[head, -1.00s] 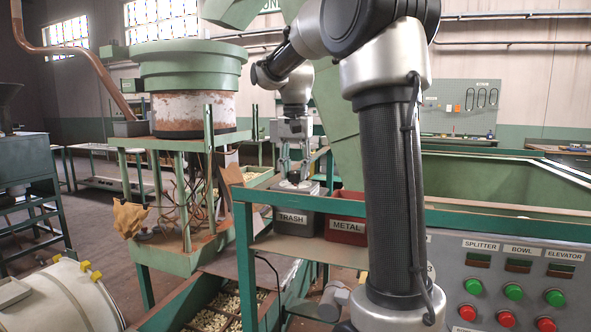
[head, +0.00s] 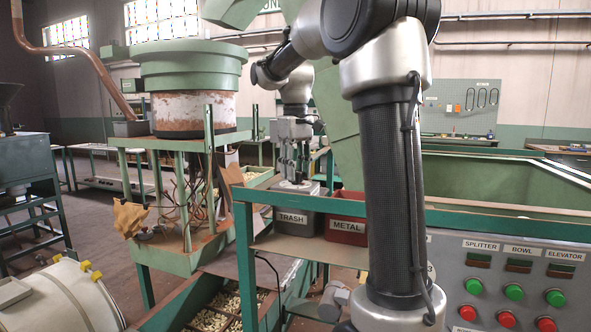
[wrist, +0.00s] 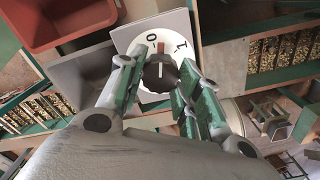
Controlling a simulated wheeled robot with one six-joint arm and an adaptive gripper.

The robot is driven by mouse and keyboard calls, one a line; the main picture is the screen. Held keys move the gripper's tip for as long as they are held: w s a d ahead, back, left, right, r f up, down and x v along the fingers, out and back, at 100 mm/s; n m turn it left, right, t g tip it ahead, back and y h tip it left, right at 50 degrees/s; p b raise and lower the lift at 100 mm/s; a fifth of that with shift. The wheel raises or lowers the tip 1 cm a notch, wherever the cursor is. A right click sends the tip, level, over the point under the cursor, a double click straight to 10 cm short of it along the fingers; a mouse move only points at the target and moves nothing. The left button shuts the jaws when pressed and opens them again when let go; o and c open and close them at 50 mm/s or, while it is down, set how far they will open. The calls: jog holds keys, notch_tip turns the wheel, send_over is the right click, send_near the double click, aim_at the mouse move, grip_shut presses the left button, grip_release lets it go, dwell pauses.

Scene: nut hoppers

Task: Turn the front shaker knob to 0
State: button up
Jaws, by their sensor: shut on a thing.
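The shaker knob (wrist: 158,76) is dark and sits on a white round dial (wrist: 181,58) marked 0 and 1, on a grey plate. The 0 is on the upper left of the dial and the 1 on the upper right. A reddish mark shows on the dial side of the knob, between the two digits; the exact pointer angle is hard to read. My gripper (wrist: 157,84) is shut on the knob, one green-padded finger on each side. In the head view my gripper (head: 294,178) points down at the dial, just behind the trash bin, and hides the knob.
A grey trash bin (head: 297,222) and a red metal bin (head: 345,232) stand close in front of the gripper. A green rail (head: 480,222) and a button panel (head: 520,278) are at the right. Trays of nuts (wrist: 281,58) lie beside the dial.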

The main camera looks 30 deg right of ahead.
jog(key=shift+n, duration=1.6)
jog(key=o, duration=1)
jog(key=shift+o, duration=0.2)
notch_tip(320, 180, up, 12)
